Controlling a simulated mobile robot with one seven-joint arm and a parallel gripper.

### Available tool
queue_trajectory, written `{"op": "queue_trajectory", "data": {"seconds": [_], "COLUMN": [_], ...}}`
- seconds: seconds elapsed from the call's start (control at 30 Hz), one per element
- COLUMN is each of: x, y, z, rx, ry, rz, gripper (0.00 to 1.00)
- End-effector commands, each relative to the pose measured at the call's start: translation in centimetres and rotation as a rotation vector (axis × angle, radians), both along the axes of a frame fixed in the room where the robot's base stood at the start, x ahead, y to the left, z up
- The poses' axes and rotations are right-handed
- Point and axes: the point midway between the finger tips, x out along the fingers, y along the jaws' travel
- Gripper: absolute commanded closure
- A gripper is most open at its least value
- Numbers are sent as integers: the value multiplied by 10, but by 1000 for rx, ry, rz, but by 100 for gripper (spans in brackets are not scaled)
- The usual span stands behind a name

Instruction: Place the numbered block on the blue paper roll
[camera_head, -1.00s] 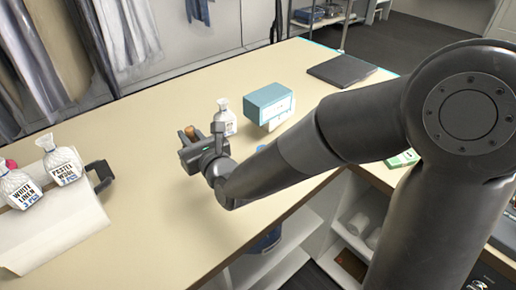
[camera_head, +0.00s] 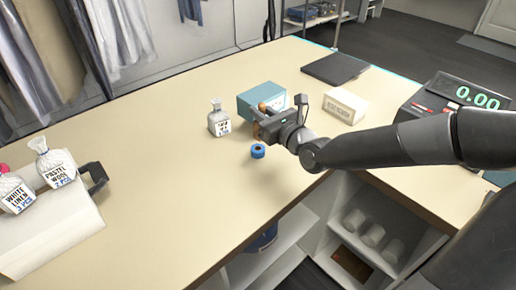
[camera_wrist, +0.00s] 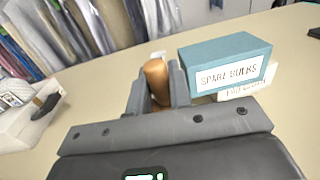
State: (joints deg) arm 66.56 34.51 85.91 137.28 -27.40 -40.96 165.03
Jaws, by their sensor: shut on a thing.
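My gripper (camera_head: 262,121) is shut on a brown wooden piece with a rounded top, likely the numbered block; no number shows. In the wrist view the piece (camera_wrist: 156,80) stands between the two fingers. In the head view its brown top (camera_head: 262,107) shows above the jaws, and some brown shows below them. The held piece appears apart from the roll. The roll is not visible in the wrist view.
A teal box (camera_head: 257,95), labelled SPARE BULKS or similar (camera_wrist: 230,68), stands close behind the gripper. A tied white bag (camera_head: 219,119) stands left of it. A white box (camera_head: 345,106) and a register (camera_head: 455,100) are to the right. The counter's middle left is clear.

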Motion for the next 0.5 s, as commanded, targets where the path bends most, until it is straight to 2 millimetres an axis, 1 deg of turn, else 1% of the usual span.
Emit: {"op": "queue_trajectory", "data": {"seconds": [0.03,0.3,0.4,0.5], "x": [3,7,7,6], "y": [-14,-70,-85,-95], "z": [4,22,28,32], "rx": [3,3,1,1], "ry": [-1,0,0,-1], "rz": [-13,-47,-58,-65], "gripper": [100,100,100,100]}}
